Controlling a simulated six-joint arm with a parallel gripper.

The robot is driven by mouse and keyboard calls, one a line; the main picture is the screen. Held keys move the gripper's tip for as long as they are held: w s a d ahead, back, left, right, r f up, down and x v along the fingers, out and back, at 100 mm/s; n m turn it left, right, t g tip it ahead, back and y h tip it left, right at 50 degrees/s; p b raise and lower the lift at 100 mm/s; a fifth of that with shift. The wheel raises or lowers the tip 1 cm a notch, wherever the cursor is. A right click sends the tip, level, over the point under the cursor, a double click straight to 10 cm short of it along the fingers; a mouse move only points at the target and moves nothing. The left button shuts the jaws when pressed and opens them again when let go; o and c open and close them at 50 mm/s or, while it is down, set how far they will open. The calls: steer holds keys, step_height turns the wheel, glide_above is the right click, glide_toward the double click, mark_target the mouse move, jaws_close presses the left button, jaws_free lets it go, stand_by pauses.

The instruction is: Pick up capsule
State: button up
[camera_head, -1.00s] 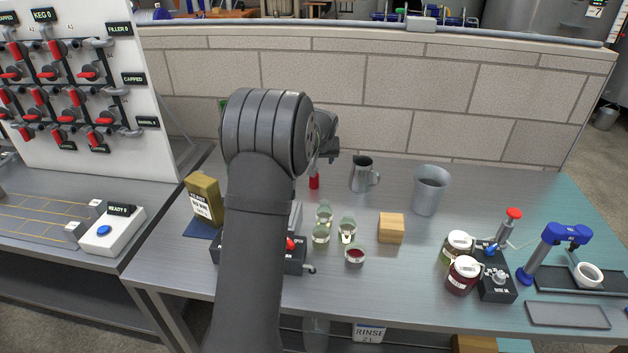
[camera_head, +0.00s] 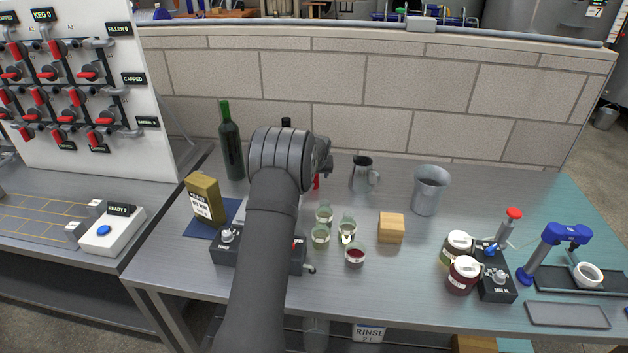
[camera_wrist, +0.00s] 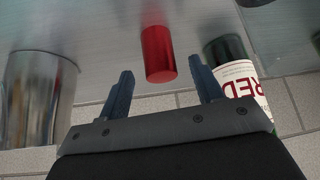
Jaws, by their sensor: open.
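The capsule (camera_wrist: 157,54) is a small red cylinder. In the wrist view it is ahead of my gripper (camera_wrist: 163,88), roughly between the two dark blue fingers and just beyond their tips. The fingers are spread apart with nothing between them. In the head view only a sliver of the red capsule (camera_head: 317,182) shows on the steel table (camera_head: 395,285), beside my wrist. My arm hides the gripper fingers and most of the capsule there.
A metal jug (camera_head: 361,173) and a metal cup (camera_head: 430,190) stand right of the capsule. A green bottle (camera_head: 231,145) stands left; a bottle labelled RED (camera_wrist: 238,75) shows in the wrist view. Small glasses (camera_head: 321,236) and a wooden block (camera_head: 391,228) are nearer the front.

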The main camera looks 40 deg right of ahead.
steer(key=shift+x, duration=1.55)
steer(key=c, duration=0.7)
